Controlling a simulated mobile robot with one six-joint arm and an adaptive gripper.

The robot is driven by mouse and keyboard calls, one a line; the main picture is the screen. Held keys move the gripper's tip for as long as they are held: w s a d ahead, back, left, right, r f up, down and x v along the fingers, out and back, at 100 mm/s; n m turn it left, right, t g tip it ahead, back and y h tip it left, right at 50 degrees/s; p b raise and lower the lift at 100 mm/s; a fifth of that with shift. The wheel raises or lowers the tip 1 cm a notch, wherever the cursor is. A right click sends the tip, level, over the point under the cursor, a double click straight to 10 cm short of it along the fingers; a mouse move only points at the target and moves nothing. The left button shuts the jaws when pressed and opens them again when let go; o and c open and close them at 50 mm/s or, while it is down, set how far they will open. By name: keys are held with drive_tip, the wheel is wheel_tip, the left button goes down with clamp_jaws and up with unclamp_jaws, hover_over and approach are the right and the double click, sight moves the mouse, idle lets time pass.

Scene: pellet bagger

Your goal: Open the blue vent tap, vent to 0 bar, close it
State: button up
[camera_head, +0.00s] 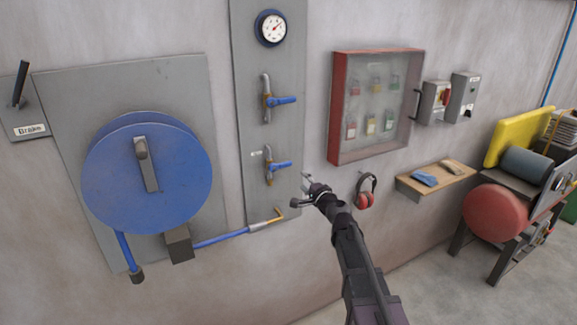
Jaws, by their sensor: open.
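Two taps with blue lever handles sit one above the other on a grey wall panel (240,75). The upper blue tap (283,100) and the lower blue tap (280,166) both have levers pointing right, across their upright pipes. The lower one has a small white label at its left; its text is too small to read. A round pressure gauge (271,28) is above them. Its needle points to the upper right; the value is unreadable. My gripper (302,190) is open and empty, just below and right of the lower tap's lever, apparently apart from it.
A blue hose reel (145,180) is at left, with a hose and nozzle (264,223) below the taps. A red lockout cabinet (334,110), ear defenders (366,192) and a wooden shelf (445,178) are at right. A red drum-shaped machine (495,212) stands farther right.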

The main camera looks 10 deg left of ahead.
sight(287, 165)
drive_tip(key=shift+w, duration=0.1)
drive_tip(key=x, duration=1.3)
drive_tip(key=shift+w+a, duration=0.25)
drive_tip(key=shift+a, duration=0.05)
